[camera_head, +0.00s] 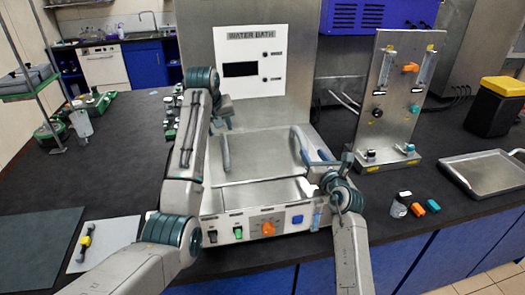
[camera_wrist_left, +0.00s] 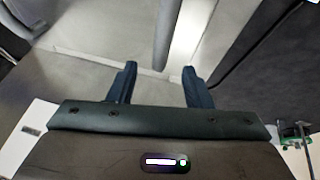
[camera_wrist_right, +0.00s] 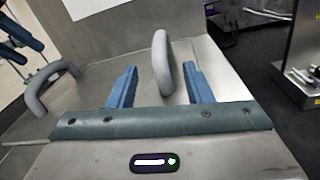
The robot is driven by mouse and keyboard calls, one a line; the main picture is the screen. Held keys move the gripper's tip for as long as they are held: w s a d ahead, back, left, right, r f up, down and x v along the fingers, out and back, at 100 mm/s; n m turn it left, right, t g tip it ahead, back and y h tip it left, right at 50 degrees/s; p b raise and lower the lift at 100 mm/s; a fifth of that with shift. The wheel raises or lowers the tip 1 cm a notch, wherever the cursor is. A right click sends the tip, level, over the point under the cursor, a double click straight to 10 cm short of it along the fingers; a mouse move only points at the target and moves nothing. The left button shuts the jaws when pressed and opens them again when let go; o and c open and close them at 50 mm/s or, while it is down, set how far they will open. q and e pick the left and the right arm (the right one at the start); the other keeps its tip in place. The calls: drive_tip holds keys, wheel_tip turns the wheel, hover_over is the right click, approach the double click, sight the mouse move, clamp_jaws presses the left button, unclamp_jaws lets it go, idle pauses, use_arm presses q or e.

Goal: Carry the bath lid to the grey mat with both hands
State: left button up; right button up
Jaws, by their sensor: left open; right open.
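The bath lid (camera_head: 258,152) is a flat metal plate on the water bath, with a grey upright handle at each side. My left gripper (camera_head: 223,124) is open above the far end of the left handle (camera_head: 226,152). My right gripper (camera_head: 315,157) is open beside the right handle (camera_head: 299,142). In the right wrist view this handle (camera_wrist_right: 162,62) stands ahead between the fingertips, with no grip on it. The grey mat (camera_head: 35,240) lies bare at the front left.
A white board (camera_head: 103,243) with a yellow and black tool lies right of the mat. A metal panel with flow tubes (camera_head: 397,95) stands close on the right.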

sight(222, 137)
use_arm(q)
drive_tip(key=x, duration=0.9)
drive_tip(key=shift+f, duration=0.1)
use_arm(e)
drive_tip(key=x, duration=0.9)
drive_tip(key=shift+a, duration=0.1)
use_arm(q)
clamp_jaws()
use_arm(e)
clamp_jaws()
drive_tip(key=shift+r, duration=0.1)
